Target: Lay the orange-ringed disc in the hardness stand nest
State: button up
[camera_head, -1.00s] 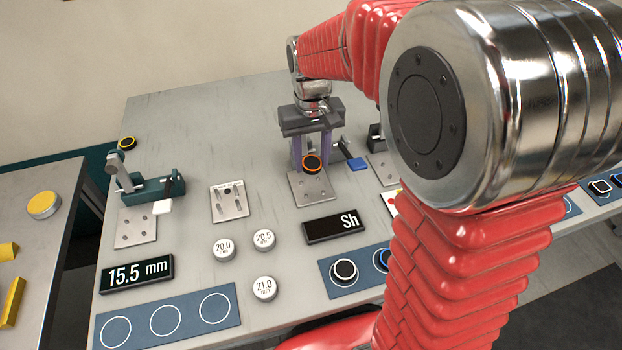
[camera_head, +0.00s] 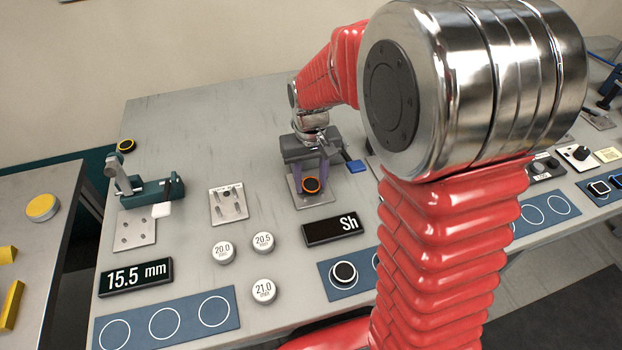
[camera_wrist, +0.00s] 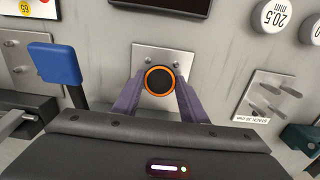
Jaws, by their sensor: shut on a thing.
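The orange-ringed disc (camera_head: 311,185) is black with an orange rim. In the wrist view the disc (camera_wrist: 160,80) lies between the two purple fingertips of my gripper (camera_wrist: 160,87), which is shut on it. My gripper (camera_head: 311,183) is over the metal plate (camera_head: 301,203) of the hardness stand, behind the "Sh" display (camera_head: 335,228). The wrist view shows this plate (camera_wrist: 146,55) right behind and under the disc. The nest itself is hidden by the disc and fingers. I cannot tell whether the disc touches it.
A teal gauge (camera_head: 150,190) stands at left. A blue mat (camera_head: 168,322) with circles lies in front.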

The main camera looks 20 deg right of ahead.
aim_at(310, 184)
jog(key=shift+f, duration=0.1)
jog(key=o, duration=1.1)
notch_tip(310, 184, up, 14)
jog(key=shift+a+f, duration=0.15)
jog(key=shift+s, duration=0.15)
dwell(0.6)
jog(key=shift+s+r+t, duration=0.4)
jog(key=shift+s+t, duration=0.55)
jog(key=shift+s, duration=2.1)
jog(key=shift+s+r+t, duration=0.4)
jog(key=shift+s+t, duration=0.5)
jog(key=shift+s, duration=2.15)
jog(key=shift+s+r+t, duration=0.4)
jog(key=shift+s+t, duration=0.55)
jog(key=shift+s, duration=2.1)
